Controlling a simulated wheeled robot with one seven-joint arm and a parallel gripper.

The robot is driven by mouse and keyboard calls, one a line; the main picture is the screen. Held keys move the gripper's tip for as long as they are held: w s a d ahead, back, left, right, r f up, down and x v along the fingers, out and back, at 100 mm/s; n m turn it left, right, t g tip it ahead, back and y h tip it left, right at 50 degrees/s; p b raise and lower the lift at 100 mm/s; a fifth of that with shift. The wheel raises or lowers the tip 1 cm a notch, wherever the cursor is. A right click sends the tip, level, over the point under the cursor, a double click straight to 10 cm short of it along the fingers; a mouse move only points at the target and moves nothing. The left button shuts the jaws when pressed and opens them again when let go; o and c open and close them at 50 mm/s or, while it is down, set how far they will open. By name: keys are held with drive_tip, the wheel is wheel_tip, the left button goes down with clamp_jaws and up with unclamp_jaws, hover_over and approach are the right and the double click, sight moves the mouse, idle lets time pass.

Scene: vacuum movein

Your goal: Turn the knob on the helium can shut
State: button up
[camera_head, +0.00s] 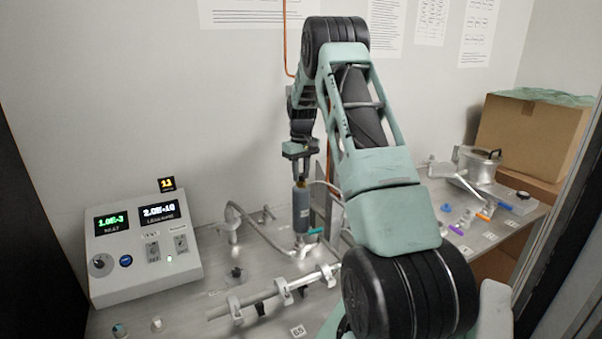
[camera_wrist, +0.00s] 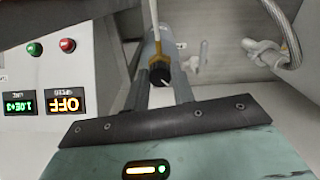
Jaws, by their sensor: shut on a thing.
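The helium can (camera_head: 301,212) is a small grey-blue cylinder standing upright on the bench, in the middle of the head view. My gripper (camera_head: 299,172) reaches down onto its top from above. In the wrist view the can (camera_wrist: 149,48) lies beyond the fingers, with a small black knob (camera_wrist: 160,77) at its near end. My gripper (camera_wrist: 161,88) has one finger on each side of the knob and is shut on it. In the head view the gripper hides the knob. How far the knob is turned cannot be told.
A control box (camera_head: 145,245) with lit displays stands at left. A metal tube on supports (camera_head: 275,292) lies in front of the can, and a grey hose (camera_head: 262,232) curves beside it. A metal pot (camera_head: 478,165) and a cardboard box (camera_head: 530,135) are at right.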

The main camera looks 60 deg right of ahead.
sight(301, 174)
drive_tip(key=shift+n, duration=0.3)
idle(0.4)
drive_tip(key=o, duration=1)
drive_tip(key=shift+r+b, duration=1.1)
drive_tip(key=shift+r, duration=2.7)
